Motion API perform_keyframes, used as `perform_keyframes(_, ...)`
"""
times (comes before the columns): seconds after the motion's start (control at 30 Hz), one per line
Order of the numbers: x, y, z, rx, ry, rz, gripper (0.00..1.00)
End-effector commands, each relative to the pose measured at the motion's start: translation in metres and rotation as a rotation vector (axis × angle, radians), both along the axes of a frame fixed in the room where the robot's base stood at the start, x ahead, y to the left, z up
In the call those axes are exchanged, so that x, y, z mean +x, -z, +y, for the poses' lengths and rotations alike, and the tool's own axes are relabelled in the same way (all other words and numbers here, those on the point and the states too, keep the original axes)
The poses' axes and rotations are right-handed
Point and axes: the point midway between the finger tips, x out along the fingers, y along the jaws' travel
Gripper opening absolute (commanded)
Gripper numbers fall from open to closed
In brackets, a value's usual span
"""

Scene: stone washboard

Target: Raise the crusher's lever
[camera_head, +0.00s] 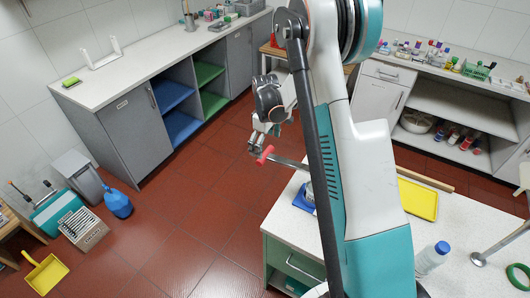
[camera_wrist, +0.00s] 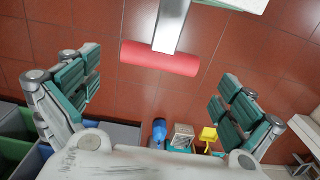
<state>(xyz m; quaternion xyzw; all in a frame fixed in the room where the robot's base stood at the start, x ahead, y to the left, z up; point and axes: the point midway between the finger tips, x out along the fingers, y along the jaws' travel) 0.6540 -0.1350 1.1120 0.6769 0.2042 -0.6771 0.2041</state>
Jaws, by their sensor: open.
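The crusher's lever is a flat metal bar (camera_head: 292,163) with a red cross grip (camera_head: 264,156) at its end. It sticks out left past the edge of the white worktop. A blue base (camera_head: 304,197), seemingly the crusher's, is mostly hidden behind my arm. My gripper (camera_head: 265,134) is just above the red grip. In the wrist view, my gripper (camera_wrist: 158,85) is open and empty, its fingers wide apart. There the red grip (camera_wrist: 160,58) lies crosswise ahead between the fingers, touching neither, with the metal bar (camera_wrist: 171,25) running up from it.
The white worktop (camera_head: 290,222) holds a yellow tray (camera_head: 418,199) and a bottle (camera_head: 432,258). A grey cabinet (camera_head: 130,138) stands at the left; a blue jug (camera_head: 117,204) and yellow dustpan (camera_head: 45,273) are on the floor. The red tiled floor left of the lever is clear.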

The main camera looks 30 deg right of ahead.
Motion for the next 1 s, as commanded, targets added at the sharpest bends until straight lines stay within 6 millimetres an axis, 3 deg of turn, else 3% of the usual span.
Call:
perform_keyframes(0.1, 0.000, 0.020, 0.000, 0.000, 0.000, 0.000, 1.00)
perform_keyframes(0.3, 0.000, 0.041, 0.000, 0.000, 0.000, 0.000, 1.00)
perform_keyframes(0.67, 0.000, 0.047, 0.000, 0.000, 0.000, 0.000, 1.00)
perform_keyframes(0.73, 0.000, 0.047, 0.000, 0.000, 0.000, 0.000, 0.91)
perform_keyframes(0.93, 0.000, 0.047, 0.000, 0.000, 0.000, 0.000, 0.46)
perform_keyframes(1.0, 0.000, 0.047, 0.000, 0.000, 0.000, 0.000, 0.40)
